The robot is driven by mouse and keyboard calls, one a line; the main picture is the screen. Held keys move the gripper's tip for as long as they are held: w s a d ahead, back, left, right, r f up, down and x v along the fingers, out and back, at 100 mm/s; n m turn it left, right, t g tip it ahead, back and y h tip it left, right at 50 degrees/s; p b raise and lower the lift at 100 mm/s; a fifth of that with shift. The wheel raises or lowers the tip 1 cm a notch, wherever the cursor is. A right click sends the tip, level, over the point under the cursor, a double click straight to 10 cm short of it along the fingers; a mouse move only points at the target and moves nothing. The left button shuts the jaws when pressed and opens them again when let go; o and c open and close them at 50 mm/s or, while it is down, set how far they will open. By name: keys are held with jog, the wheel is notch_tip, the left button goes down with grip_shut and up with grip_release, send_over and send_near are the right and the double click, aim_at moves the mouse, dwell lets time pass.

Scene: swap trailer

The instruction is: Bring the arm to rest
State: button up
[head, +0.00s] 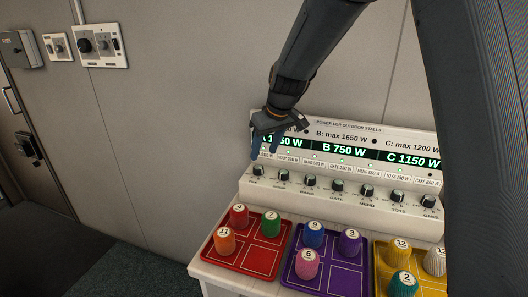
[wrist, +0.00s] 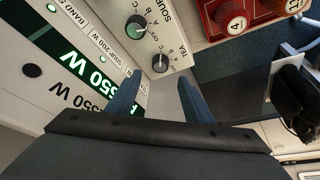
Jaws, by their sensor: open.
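The tea knob (head: 257,171) is the leftmost in a row of small dark knobs on the white power panel (head: 300,192). In the wrist view the tea knob (wrist: 160,63) stands just beyond my fingers, with the word TEA beside it. A pale mark shows on it, but I cannot tell for sure which letter it points at. My gripper (head: 267,146) hangs in front of the panel's left end, slightly above the knob in the head view. Its blue fingers (wrist: 157,97) are apart with nothing between them, and do not visibly touch the knob.
The soup knob (wrist: 137,26) is close beside the tea knob. Green displays (head: 345,149) run above the knobs; B reads 750 W and C reads 1150 W. Below stand a red tray (head: 262,256), a purple tray (head: 335,268) and a yellow tray (head: 430,284) with numbered pegs.

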jog(key=s+d+f+m+g+h, duration=0.1)
jog(key=s+d, duration=0.4)
jog(key=s, duration=0.5)
jog(key=s+d+f+m+g, duration=0.1)
jog(key=s+d+f+m, duration=0.2)
jog(key=s+d, duration=0.3)
jog(key=s+d+f+m+g+h, duration=0.1)
jog(key=s+d, duration=0.5)
jog(key=s, duration=0.8)
jog(key=shift+d+f+m+h, duration=0.25)
jog(key=shift+f+m+h, duration=0.05)
jog(key=shift+f+m, duration=0.6)
jog(key=shift+d, duration=0.1)
